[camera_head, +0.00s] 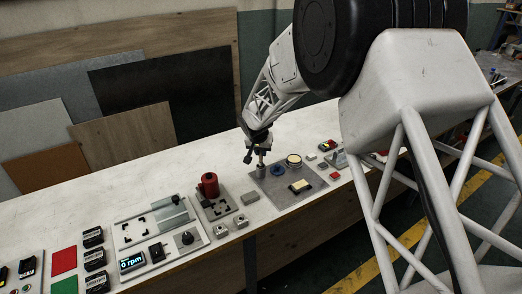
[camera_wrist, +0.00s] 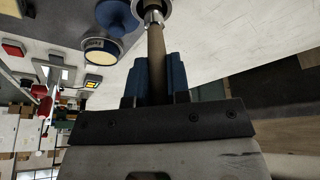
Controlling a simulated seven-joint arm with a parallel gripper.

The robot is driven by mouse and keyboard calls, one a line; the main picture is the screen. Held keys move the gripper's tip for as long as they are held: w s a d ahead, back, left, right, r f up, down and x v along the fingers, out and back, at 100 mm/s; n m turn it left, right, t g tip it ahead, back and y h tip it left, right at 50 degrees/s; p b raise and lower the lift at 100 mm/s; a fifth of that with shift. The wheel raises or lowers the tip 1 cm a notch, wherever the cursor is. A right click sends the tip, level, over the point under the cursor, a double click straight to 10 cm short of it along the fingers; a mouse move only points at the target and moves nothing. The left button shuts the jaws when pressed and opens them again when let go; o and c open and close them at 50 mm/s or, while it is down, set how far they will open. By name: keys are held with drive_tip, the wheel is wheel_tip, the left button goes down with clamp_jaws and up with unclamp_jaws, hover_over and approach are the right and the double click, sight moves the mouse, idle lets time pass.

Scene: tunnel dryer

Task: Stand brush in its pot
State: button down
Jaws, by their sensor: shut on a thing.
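My gripper (camera_head: 256,146) is above the grey mat and shut on the brush. In the wrist view its blue fingers (camera_wrist: 154,76) close around the brush's wooden handle (camera_wrist: 156,48). The brush's metal ferrule (camera_wrist: 153,17) points away from the gripper. In the head view a small grey pot (camera_head: 260,172) stands on the mat directly below the gripper, with the brush end at its mouth. A grey round rim, likely the pot (camera_wrist: 166,7), surrounds the ferrule end in the wrist view. The bristles are hidden, and I cannot tell how deep the brush sits.
Beside the pot are a blue round piece (camera_head: 277,169), a cream-topped round tin (camera_head: 293,160) and a cream pad (camera_head: 300,187). A red cylinder (camera_head: 209,184) stands left on a grey plate. Bare bench top (camera_head: 130,187) lies behind.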

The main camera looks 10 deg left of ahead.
drive_tip(key=c, duration=1)
unclamp_jaws()
drive_tip(key=v, duration=0.8)
idle(0.5)
